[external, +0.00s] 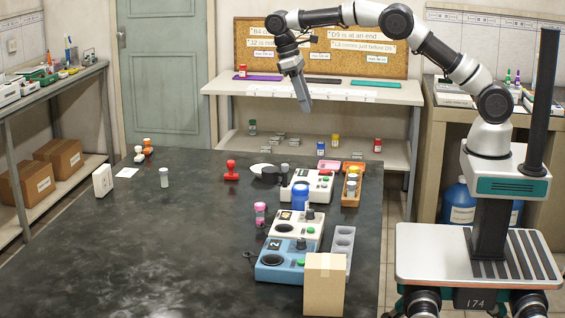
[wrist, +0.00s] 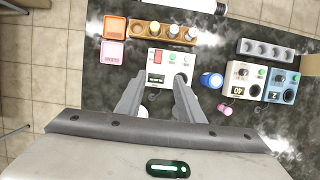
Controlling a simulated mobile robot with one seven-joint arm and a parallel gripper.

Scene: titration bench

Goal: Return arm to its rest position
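My arm reaches left from its base at the right of the external view, with the elbow raised. My gripper (external: 304,107) hangs pointing down, high above the dark bench (external: 140,255), in front of the shelf and corkboard. In the wrist view, the fingers of my gripper (wrist: 158,79) are apart, with nothing between them. Below them is a white device (wrist: 168,62) with a red switch and a dark display. The gripper touches no object.
Several devices stand on the bench's right side, including a blue one (external: 270,268), beside a cardboard box (external: 324,284) and a grey rack (external: 343,240). A blue-capped container (external: 299,197) and red stamp (external: 231,171) stand nearby. The bench's front left is clear.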

